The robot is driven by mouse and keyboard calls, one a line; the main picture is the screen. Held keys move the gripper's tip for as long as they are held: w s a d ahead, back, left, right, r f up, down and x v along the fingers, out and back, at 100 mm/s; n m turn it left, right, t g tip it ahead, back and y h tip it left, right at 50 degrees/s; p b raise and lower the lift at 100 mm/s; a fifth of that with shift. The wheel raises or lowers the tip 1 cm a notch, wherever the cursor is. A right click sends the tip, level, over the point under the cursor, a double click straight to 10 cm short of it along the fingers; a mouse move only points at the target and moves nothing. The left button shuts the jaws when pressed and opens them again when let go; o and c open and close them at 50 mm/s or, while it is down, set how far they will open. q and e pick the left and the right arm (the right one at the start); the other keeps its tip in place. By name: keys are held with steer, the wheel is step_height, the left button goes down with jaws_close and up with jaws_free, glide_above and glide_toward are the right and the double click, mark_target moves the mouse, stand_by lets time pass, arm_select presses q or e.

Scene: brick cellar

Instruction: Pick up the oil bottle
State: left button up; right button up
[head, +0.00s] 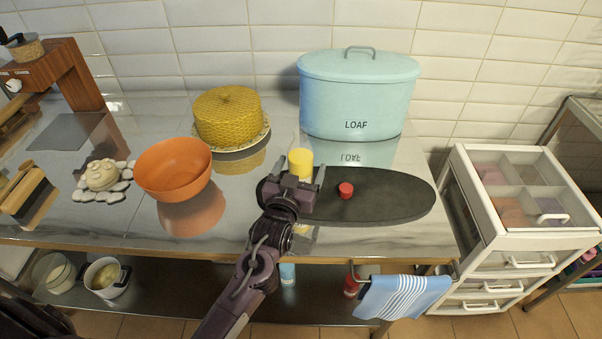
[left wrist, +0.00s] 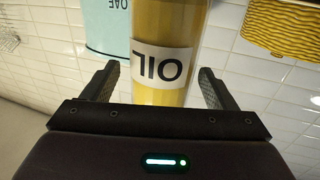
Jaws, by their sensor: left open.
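The oil bottle (head: 300,160) stands upright on the counter, at the left end of the dark oval board, its yellow body partly hidden behind my left gripper. In the left wrist view the bottle (left wrist: 168,70) is yellow with a white label reading OIL, upside down in the picture. My left gripper (head: 291,183) is open. Its two fingers (left wrist: 159,80) show on either side of the bottle, with a visible gap on each side. The bottle's base is hidden in the head view. My right gripper is not in view.
A small red object (head: 346,190) sits on the dark oval board (head: 395,200), right of the bottle. A blue LOAF bin (head: 357,95) stands behind. A yellow honeycomb-patterned dome (head: 227,115) and an orange bowl (head: 173,168) stand to the left. A striped towel (head: 402,297) hangs below the counter's front edge.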

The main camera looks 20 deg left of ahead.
arm_select(q)
steer(key=shift+w+a, duration=0.1)
steer(key=shift+w, duration=1.35)
steer(key=c, duration=1.3)
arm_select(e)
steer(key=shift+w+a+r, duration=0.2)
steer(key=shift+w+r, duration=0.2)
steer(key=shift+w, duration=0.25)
